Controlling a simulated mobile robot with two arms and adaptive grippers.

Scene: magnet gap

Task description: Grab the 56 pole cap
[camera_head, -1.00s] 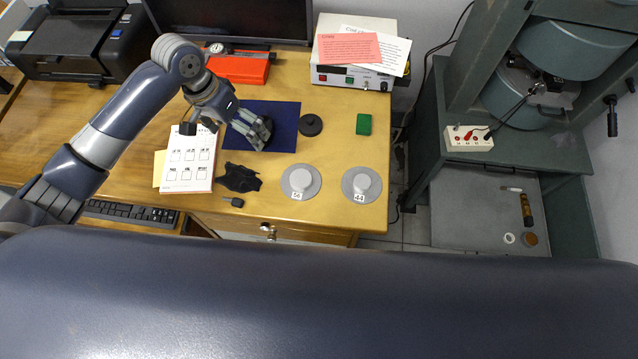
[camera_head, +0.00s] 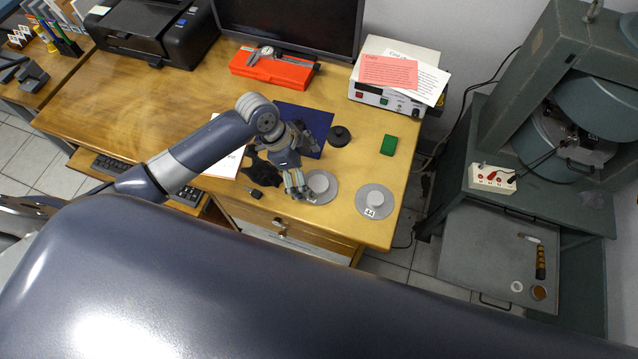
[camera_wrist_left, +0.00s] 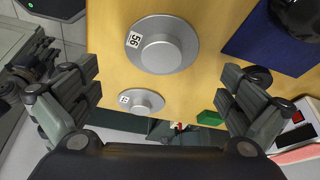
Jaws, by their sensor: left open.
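The 56 pole cap (camera_head: 322,185) is a grey metal disc with a raised round boss, flat on the wooden desk. In the left wrist view the 56 pole cap (camera_wrist_left: 166,53) shows its "56" label, in the upper middle between the spread fingers and apart from them. My left gripper (camera_head: 298,187) is open and empty, just left of the cap in the head view, and hides its label there. Its fingers frame the left wrist view (camera_wrist_left: 162,82). The similar 44 pole cap (camera_head: 376,201) lies to the right. My right gripper is out of view.
A black round piece (camera_head: 340,135) and a green block (camera_head: 389,145) lie behind the caps, near a dark blue mat (camera_head: 318,121). Black cloth (camera_head: 260,167) lies left. A white instrument box (camera_head: 371,92) stands behind. The large magnet (camera_head: 545,140) stands right, beyond a floor gap.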

